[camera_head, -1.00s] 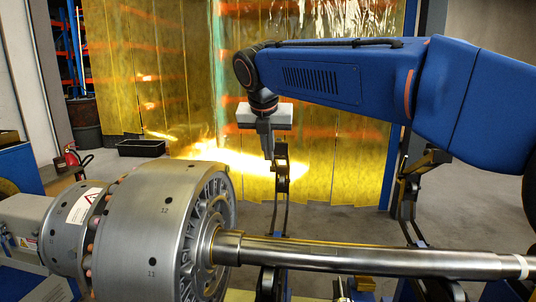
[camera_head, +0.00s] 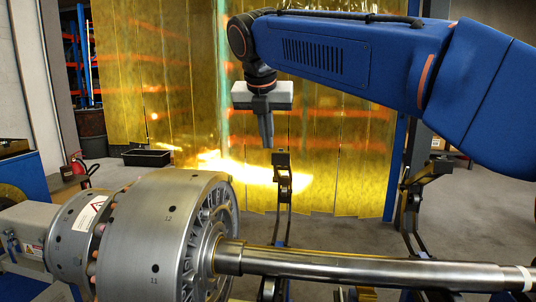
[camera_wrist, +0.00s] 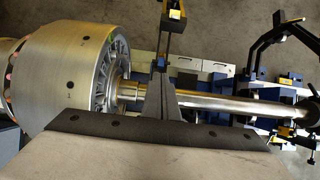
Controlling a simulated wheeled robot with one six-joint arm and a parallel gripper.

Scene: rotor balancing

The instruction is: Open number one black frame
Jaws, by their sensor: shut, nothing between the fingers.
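Two black frames stand along the shaft. The nearer one to the rotor drum (camera_head: 281,190) is a curved upright arm with a block at its top; it also shows at the top of the wrist view (camera_wrist: 173,20). The other black frame (camera_head: 412,205) stands further right and shows as a bent arm in the wrist view (camera_wrist: 290,28). I cannot read a number on either. My gripper (camera_head: 268,143) is shut and empty, pointing down. In the head view it appears just above and left of the nearer frame's top, apart from it. Its fingers show in the wrist view (camera_wrist: 159,68).
The large metal rotor drum (camera_head: 160,235) fills the lower left, with its steel shaft (camera_head: 370,268) running right. A yellow strip curtain (camera_head: 340,150) hangs behind. A black bin (camera_head: 147,157) and a red fire extinguisher (camera_head: 78,168) stand at the left back.

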